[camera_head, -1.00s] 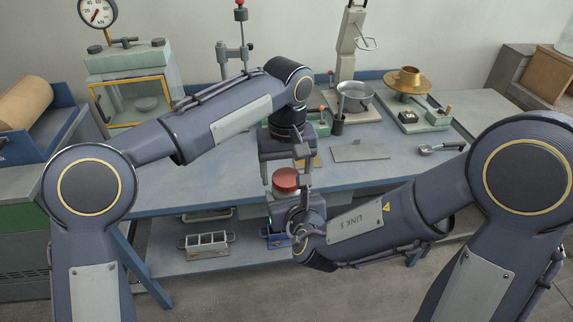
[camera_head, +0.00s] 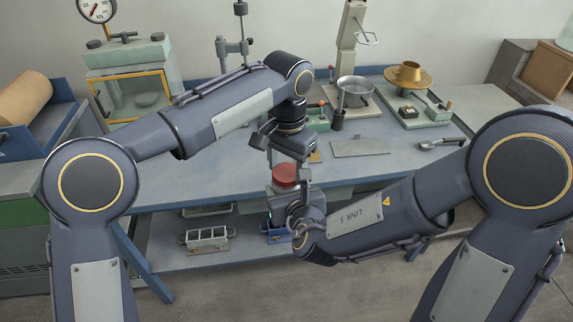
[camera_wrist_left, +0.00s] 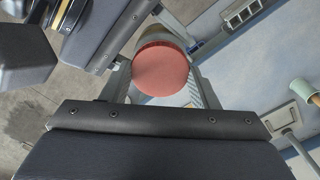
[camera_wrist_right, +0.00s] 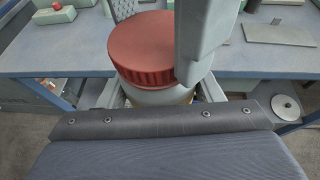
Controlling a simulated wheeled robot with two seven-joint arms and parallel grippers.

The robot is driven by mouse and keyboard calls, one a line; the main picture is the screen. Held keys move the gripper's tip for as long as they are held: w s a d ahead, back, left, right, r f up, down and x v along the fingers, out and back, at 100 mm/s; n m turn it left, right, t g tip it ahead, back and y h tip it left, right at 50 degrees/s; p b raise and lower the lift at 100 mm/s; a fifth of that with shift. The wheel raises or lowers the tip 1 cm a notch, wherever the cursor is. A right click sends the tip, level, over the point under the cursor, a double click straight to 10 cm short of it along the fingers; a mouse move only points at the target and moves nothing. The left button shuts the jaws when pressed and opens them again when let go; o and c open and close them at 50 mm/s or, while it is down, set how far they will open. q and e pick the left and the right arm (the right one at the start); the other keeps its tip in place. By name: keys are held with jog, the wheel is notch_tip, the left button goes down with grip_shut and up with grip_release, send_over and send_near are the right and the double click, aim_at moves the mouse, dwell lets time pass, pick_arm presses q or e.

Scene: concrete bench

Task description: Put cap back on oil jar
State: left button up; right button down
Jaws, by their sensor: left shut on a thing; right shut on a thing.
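The red ribbed cap (camera_head: 285,174) sits on top of the jar, and it also shows in the left wrist view (camera_wrist_left: 162,68) and the right wrist view (camera_wrist_right: 142,50). The pale jar (camera_wrist_right: 158,95) is upright below the cap, with a yellowish band low on it. I cannot tell whether the cap is threaded tight. My left gripper (camera_head: 286,168) reaches down from above and is shut on the cap, with a finger on either side. My right gripper (camera_head: 286,197) is shut on the jar from the front; its fingers are largely hidden.
The blue-edged bench (camera_head: 200,180) lies behind my grippers. On it are a metal pan (camera_head: 355,88), a brass funnel-like piece (camera_head: 408,75), a flat plate (camera_head: 360,147) and a scoop (camera_head: 440,143). A three-part mould (camera_head: 207,239) stands on the lower shelf.

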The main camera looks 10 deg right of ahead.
pick_arm(q)
jog(key=m, duration=0.5)
jog(key=o, duration=1.2)
jog(key=shift+c, duration=0.2)
jog(key=shift+s, duration=0.1)
jog(key=shift+s+d, duration=0.1)
jog(key=shift+s, duration=0.05)
jog(key=shift+r, duration=0.1)
notch_tip(320, 180, up, 12)
jog(key=shift+w, duration=0.3)
jog(key=shift+a, duration=0.25)
